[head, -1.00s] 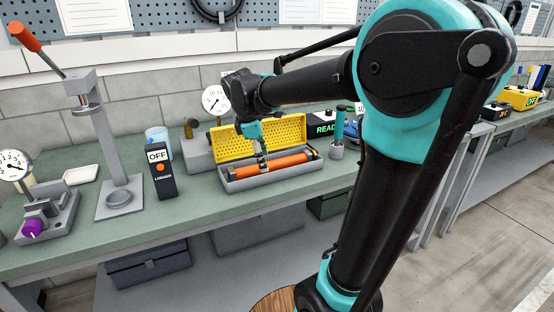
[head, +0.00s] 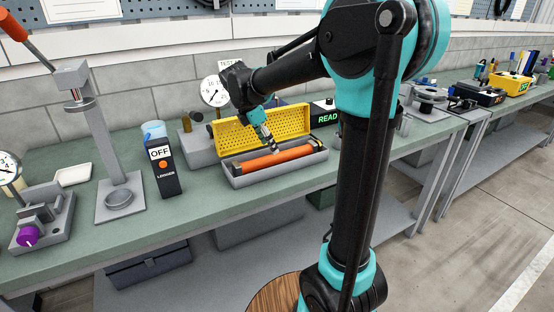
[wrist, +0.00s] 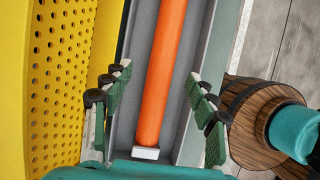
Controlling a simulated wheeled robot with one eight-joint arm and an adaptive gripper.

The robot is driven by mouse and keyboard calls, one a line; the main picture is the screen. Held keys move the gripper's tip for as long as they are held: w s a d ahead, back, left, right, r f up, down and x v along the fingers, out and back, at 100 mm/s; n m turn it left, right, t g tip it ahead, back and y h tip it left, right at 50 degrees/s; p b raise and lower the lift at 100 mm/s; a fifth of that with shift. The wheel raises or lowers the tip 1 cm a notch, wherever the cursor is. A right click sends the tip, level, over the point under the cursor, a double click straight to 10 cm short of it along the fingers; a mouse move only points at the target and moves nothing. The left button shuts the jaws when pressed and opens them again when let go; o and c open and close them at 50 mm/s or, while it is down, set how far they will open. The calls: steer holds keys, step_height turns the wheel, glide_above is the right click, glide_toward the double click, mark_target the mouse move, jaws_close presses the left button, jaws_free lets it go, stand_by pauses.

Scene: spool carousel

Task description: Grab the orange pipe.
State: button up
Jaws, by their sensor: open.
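The orange pipe (head: 262,161) lies lengthwise in a long grey case (head: 282,175) on the green workbench. The case's yellow perforated lid (head: 292,128) stands open behind it. My gripper (head: 270,146) is tilted over the middle of the pipe. In the wrist view the pipe (wrist: 162,70) runs between the two open fingers of my gripper (wrist: 158,78), with a gap on each side. A pale block (wrist: 146,153) is at the pipe's near end. The head view does not clearly show the height of the fingertips above the pipe.
A black box marked OFF (head: 163,167) and a press stand (head: 119,180) are left of the case. A dial gauge (head: 214,91) stands behind it. A READY display (head: 325,117) is behind its right end. Bare bench top (head: 110,232) lies in front.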

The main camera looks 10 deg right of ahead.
mark_target(277, 158)
steer(key=shift+x, duration=3.2)
steer(key=shift+s+d, duration=0.15)
steer(key=shift+c, duration=0.6)
jaws_close()
